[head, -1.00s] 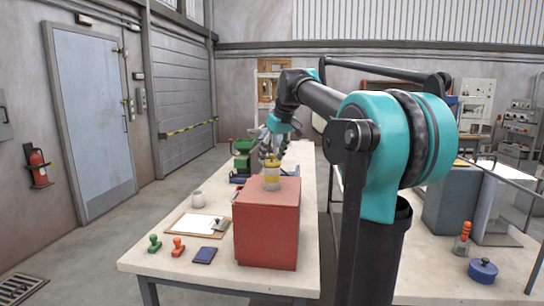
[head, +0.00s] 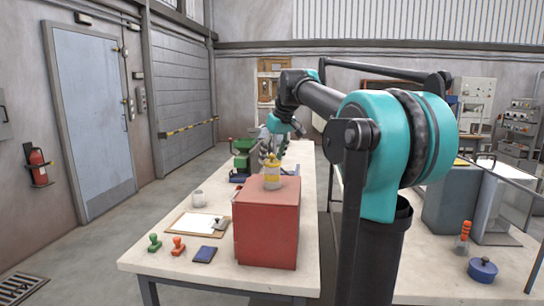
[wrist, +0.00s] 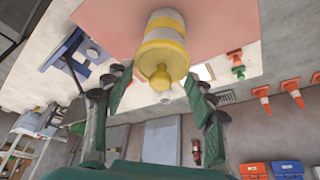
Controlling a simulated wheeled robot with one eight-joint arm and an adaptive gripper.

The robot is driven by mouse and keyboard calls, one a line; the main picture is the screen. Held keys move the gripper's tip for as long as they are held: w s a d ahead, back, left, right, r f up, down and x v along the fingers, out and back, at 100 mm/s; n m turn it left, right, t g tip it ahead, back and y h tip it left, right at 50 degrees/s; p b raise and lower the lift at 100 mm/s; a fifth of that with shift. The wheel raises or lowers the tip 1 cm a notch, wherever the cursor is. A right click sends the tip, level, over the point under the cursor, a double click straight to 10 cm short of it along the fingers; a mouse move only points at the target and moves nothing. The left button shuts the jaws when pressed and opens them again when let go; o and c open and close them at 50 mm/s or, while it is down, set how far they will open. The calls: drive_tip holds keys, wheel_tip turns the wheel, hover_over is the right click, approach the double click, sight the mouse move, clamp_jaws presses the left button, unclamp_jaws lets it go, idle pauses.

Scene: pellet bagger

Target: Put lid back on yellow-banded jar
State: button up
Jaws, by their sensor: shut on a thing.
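A green machine (head: 241,160) stands behind the box. A blue pot (head: 482,270) is on the right bench.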

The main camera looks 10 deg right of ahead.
idle(0.4)
drive_tip(key=o, duration=0.9)
drive_tip(key=o, duration=0.5)
drive_tip(key=shift+c, duration=0.2)
drive_tip(key=shift+r, duration=0.1)
drive_tip(key=shift+r, duration=3.4)
drive_tip(key=shift+c, duration=0.5)
clamp_jaws()
